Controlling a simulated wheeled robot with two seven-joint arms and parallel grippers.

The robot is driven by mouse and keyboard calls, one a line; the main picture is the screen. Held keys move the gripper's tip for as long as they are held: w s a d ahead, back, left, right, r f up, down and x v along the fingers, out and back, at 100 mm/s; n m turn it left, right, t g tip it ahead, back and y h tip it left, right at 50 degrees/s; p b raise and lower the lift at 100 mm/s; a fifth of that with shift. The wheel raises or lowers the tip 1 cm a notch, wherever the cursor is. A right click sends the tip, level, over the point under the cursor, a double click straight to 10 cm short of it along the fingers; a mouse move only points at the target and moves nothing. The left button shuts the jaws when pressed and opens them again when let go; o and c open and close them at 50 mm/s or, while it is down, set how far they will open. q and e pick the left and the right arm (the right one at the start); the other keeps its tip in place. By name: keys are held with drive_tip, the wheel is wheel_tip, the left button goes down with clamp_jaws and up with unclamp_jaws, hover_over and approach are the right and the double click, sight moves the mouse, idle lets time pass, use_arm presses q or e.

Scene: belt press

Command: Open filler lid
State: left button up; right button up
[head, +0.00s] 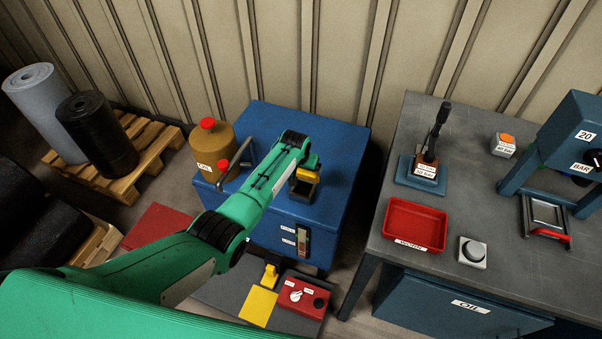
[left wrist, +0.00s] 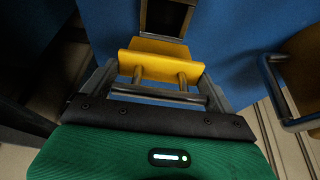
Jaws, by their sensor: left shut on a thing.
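The yellow filler lid (left wrist: 150,60) shows in the left wrist view as a plate with a bar handle on two posts. A dark square opening (left wrist: 165,18) shows just beyond its far edge. My left gripper (left wrist: 160,91) is shut on the lid's handle. In the head view the yellow lid (head: 309,176) is at the top of the blue cabinet (head: 345,165), partly hidden by my green left arm. The lid seems tilted up, but its exact angle is unclear. My right gripper is not in view.
On the right, a workbench (head: 480,210) bears a red tray (head: 414,224), a lever pump (head: 428,160) and a blue press (head: 560,150). Rolls (head: 97,132) stand on a pallet far left.

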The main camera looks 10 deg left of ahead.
use_arm(q)
drive_tip(key=w, duration=0.1)
drive_tip(key=w+b, duration=0.1)
drive_tip(key=shift+w+d+r, duration=0.25)
drive_tip(key=shift+w+r, duration=0.1)
drive_tip(key=shift+r, duration=0.05)
drive_tip(key=shift+w+d+r+b, duration=0.1)
drive_tip(key=shift+w+r+b, duration=0.15)
drive_tip(key=shift+w+b, duration=0.2)
drive_tip(key=shift+w, duration=0.1)
drive_tip(key=o, duration=1.1)
drive_tip(key=shift+f, duration=0.1)
drive_tip(key=shift+s+r+p, duration=0.3)
drive_tip(key=shift+r, duration=0.25)
drive_tip(key=v, duration=1.2)
drive_tip(key=shift+s+r, duration=0.15)
drive_tip(key=shift+r, duration=0.15)
